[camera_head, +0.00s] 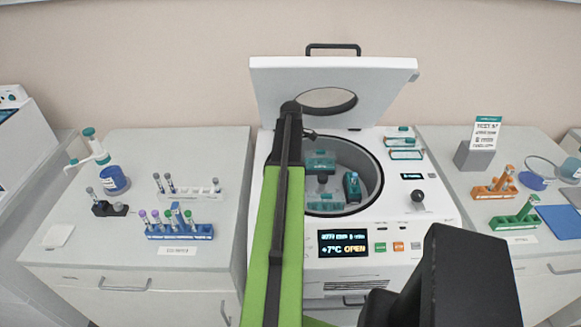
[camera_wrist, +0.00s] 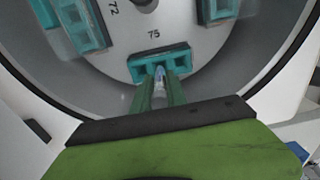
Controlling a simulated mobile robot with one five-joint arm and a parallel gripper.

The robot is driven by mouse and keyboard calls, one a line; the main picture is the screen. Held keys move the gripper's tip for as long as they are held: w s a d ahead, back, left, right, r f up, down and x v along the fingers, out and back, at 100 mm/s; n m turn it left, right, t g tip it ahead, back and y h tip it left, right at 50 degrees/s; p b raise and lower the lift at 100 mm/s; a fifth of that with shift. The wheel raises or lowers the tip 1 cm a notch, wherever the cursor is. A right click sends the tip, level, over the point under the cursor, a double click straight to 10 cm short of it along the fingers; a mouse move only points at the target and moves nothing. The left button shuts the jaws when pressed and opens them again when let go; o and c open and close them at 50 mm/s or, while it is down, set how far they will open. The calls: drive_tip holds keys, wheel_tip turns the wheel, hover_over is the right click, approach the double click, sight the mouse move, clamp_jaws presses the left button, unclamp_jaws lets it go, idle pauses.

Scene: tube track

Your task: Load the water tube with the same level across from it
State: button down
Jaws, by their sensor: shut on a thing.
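My gripper (camera_wrist: 160,97) is shut on a clear tube (camera_wrist: 160,74), seen in the wrist view. The tube's end is at a teal bucket (camera_wrist: 140,72) beside a number on the rotor (camera_wrist: 120,50); I cannot tell how deep it sits. The open centrifuge (camera_head: 390,215) shows in the head view, its display reading OPEN. Several teal buckets (camera_head: 320,163) are in its bowl, one (camera_head: 352,188) at the right. My gripper is hidden behind my arm in the head view. Liquid levels are too small to tell.
The raised lid (camera_head: 390,85) stands behind the bowl. Capped tubes stand in a blue rack (camera_head: 180,234) and a white rack (camera_head: 200,194) on the left bench. The right bench holds an orange rack (camera_head: 490,191) and a green rack (camera_head: 512,222). The bowl wall (camera_wrist: 65,95) is close around my gripper.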

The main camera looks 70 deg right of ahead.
drive_tip(key=shift+f+b, duration=0.45)
idle(0.5)
drive_tip(key=shift+f+b, duration=0.4)
drive_tip(key=shift+f, duration=0.15)
drive_tip(key=shift+f+b, duration=1.5)
drive_tip(key=shift+b, duration=0.15)
drive_tip(key=shift+f, duration=0.15)
drive_tip(key=c, duration=1.3)
unclamp_jaws()
drive_tip(key=shift+o, duration=0.2)
